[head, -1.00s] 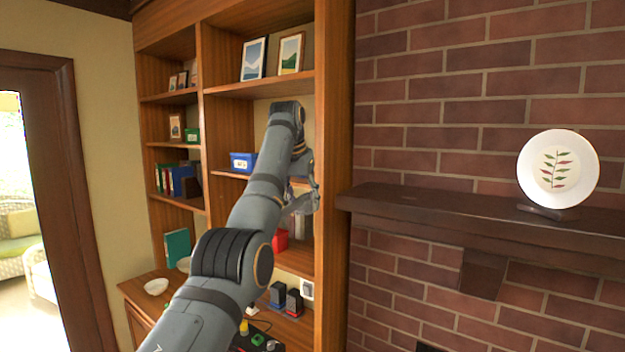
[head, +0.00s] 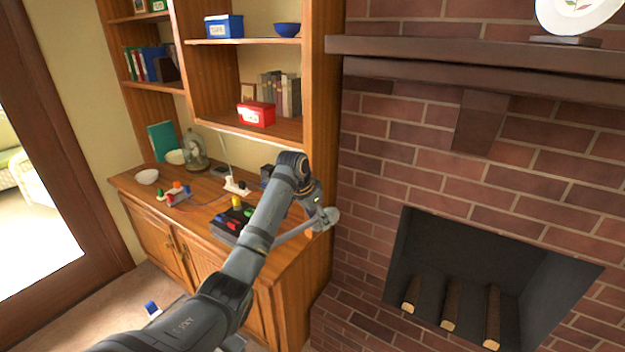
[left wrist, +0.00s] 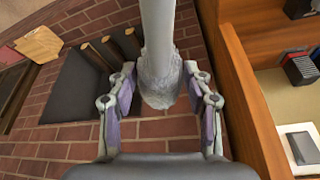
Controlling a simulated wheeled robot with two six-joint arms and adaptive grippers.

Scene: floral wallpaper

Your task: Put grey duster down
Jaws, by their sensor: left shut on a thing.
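My left gripper (head: 318,208) is beside the right end of the wooden cabinet, in front of the brick wall. In the left wrist view the gripper (left wrist: 163,95) has its fingers on both sides of the grey duster (left wrist: 160,82), which it holds. The duster's pale shaft runs up and out of that picture. In the head view the duster (head: 329,217) shows as a small grey end with a thin shaft, partly hidden by my arm. My right gripper is not in view.
The cabinet top (head: 262,262) has a bare strip at its front right. A fireplace (head: 480,285) with logs is at right.

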